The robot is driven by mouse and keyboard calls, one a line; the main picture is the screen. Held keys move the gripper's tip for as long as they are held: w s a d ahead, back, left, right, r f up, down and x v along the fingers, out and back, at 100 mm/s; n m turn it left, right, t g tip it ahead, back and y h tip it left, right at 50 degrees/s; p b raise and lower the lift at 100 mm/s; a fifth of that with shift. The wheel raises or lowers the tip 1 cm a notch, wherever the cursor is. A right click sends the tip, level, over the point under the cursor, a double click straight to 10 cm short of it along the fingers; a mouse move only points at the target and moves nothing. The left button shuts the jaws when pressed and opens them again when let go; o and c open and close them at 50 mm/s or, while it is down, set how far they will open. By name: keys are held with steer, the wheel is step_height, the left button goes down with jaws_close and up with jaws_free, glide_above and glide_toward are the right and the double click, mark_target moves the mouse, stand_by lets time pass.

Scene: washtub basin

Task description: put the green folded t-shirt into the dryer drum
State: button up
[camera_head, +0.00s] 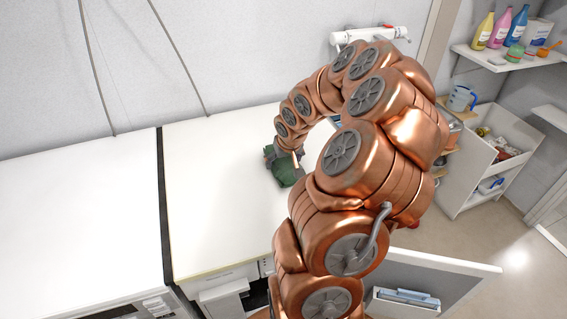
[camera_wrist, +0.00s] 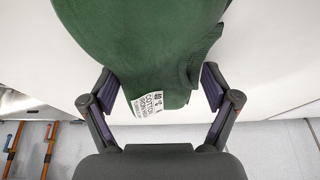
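The green folded t-shirt (camera_head: 288,172) lies on the white top (camera_head: 215,190) in the head view, partly hidden by my arm and gripper. In the wrist view the t-shirt (camera_wrist: 150,45) fills the upper middle, with a white printed label on it. My gripper (camera_wrist: 160,88) has its two fingers spread wide, one on each side of the cloth's near end. Narrow gaps show between the finger pads and the cloth. In the head view the gripper (camera_head: 283,158) is small and dark beside the t-shirt. The dryer drum is not visible.
A white panel (camera_head: 440,262) stands open at the lower right, with a bin holding blue items. A shelf (camera_head: 490,55) with bottles and a white cabinet (camera_head: 480,170) stand at the right. The left white top (camera_head: 80,220) is clear. A wall lies behind.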

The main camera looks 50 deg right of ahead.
steer(key=c, duration=0.6)
steer(key=shift+r, duration=0.15)
steer(key=shift+r+b, duration=0.7)
steer(key=shift+r, duration=0.85)
steer(key=s+a+b, duration=0.1)
steer(key=s+a, duration=0.2)
steer(key=s, duration=0.1)
steer(key=s+a+r+b, duration=0.1)
steer(key=s+a+b, duration=0.1)
steer(key=s+a, duration=0.1)
steer(key=s+a+b, duration=0.2)
steer(key=s+a, duration=0.1)
steer(key=s, duration=0.3)
steer(key=shift+r, duration=0.3)
